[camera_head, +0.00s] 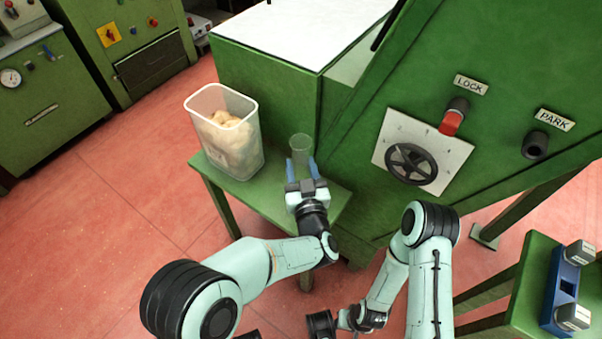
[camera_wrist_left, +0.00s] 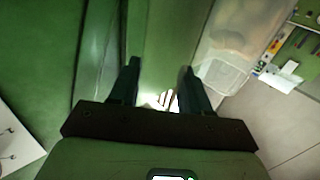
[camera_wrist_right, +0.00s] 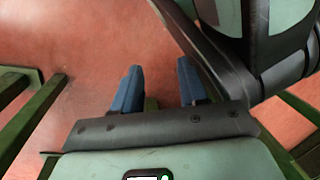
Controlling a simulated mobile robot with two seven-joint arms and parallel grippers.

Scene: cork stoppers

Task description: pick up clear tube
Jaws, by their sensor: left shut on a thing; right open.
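The clear tube (camera_head: 301,143) stands on the small green table (camera_head: 268,196), by the wall of the large green machine. My left gripper (camera_head: 302,168) is shut on the tube, its blue fingers on either side of it. In the left wrist view my left gripper (camera_wrist_left: 160,80) shows dark fingers some way apart, and the tube's outline is hard to make out between them. I cannot tell whether the tube touches the tabletop. My right gripper (camera_wrist_right: 155,85) is open and empty above the red floor.
A translucent bin (camera_head: 222,130) with pale contents stands left of the tube on the same table. The green machine (camera_head: 430,90) with a handwheel (camera_head: 411,164) and red knob rises close on the right. A green stand (camera_head: 540,270) with a blue holder (camera_head: 567,290) is at lower right.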

